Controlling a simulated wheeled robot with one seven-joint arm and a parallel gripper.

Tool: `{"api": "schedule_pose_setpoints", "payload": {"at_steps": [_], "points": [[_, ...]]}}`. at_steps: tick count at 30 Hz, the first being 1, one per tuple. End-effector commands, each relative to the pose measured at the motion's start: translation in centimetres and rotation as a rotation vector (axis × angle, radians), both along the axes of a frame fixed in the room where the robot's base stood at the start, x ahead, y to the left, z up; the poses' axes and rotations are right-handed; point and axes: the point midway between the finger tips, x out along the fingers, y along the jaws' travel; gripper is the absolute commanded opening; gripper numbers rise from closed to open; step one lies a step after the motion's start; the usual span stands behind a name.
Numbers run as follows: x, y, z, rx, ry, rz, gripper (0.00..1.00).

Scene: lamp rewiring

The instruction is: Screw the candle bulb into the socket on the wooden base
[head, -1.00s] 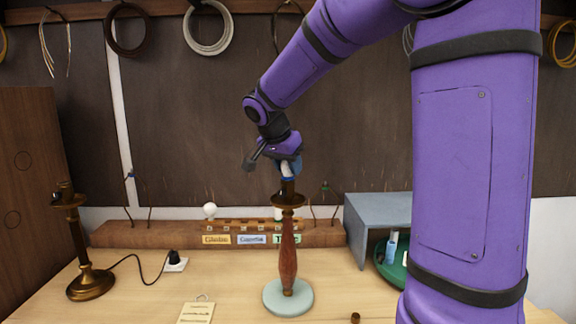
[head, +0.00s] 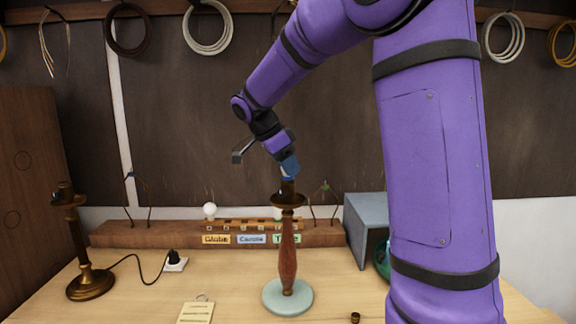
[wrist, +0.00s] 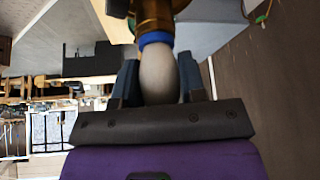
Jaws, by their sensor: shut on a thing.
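The lamp with the red-brown wooden stem (head: 288,250) stands upright on a pale round foot. Its dark socket (head: 287,188) sits above a brass cup at the top. My gripper (head: 290,168) is directly above this socket, pointing down. In the wrist view, my gripper's blue fingers (wrist: 157,85) are shut on the pale candle bulb (wrist: 158,75). A blue band (wrist: 155,39) circles the bulb's socket end, against or just at the brass-coloured socket (wrist: 152,14). I cannot tell how deep the bulb sits. In the head view the fingers hide the bulb.
A wooden rack (head: 130,234) with labels and a white globe bulb (head: 210,211) runs along the back. A dark brass lamp (head: 91,284) with a cord and plug (head: 175,262) is at left. A grey box (head: 366,232) is at right. A small brass part (head: 355,317) lies at the front.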

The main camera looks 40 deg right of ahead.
Motion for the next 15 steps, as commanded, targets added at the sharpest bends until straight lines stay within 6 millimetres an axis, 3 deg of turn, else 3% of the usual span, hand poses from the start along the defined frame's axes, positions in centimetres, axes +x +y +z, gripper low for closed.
{"api": "schedule_pose_setpoints", "payload": {"at_steps": [7, 8, 11, 12, 15], "points": [[-0.05, 0.02, -0.07, 0.001, 0.001, -0.044, 0.14], [-0.04, 0.03, -0.08, 0.001, 0.001, -0.044, 0.40], [-0.04, 0.02, -0.07, 0.001, 0.001, -0.042, 0.63], [-0.04, 0.01, -0.06, 0.001, 0.001, -0.042, 0.68], [-0.03, 0.01, -0.04, 0.001, 0.000, -0.042, 0.68]]}}
